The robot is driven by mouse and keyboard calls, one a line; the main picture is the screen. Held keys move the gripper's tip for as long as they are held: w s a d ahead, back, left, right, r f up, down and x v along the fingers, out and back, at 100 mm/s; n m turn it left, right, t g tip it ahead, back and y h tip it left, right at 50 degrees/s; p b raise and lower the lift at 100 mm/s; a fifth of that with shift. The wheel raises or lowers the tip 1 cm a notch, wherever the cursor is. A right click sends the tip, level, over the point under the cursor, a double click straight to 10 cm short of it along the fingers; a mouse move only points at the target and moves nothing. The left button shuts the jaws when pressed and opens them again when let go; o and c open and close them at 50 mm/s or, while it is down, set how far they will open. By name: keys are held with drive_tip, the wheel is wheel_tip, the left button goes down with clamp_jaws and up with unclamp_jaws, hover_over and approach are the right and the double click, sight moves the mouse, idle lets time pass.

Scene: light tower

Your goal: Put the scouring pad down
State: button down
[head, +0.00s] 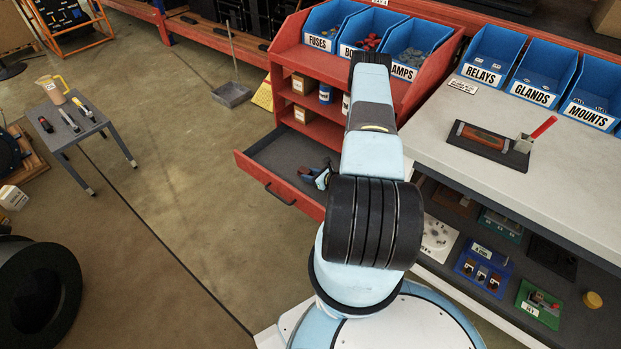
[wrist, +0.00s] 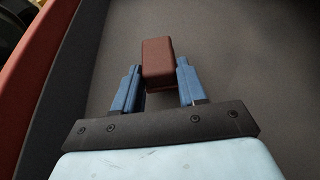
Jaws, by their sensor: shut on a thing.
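The scouring pad is a red-brown block; it shows in the wrist view (wrist: 157,58) and small in the head view (head: 304,172). My gripper (wrist: 158,82) is shut on it, with one blue finger on each side of its near end. In the head view my gripper (head: 318,176) is inside the open red drawer (head: 318,209), low over its grey floor. I cannot tell whether the pad touches that floor. My arm hides the right part of the drawer.
The drawer floor (head: 285,153) around the pad looks bare. The red drawer wall (wrist: 42,70) runs along the left in the wrist view. Shelves with small boxes (head: 301,84) stand above the drawer. A white workbench (head: 460,165) stands to the right.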

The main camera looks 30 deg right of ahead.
drive_tip(key=shift+f, duration=0.85)
drive_tip(key=c, duration=0.6)
unclamp_jaws()
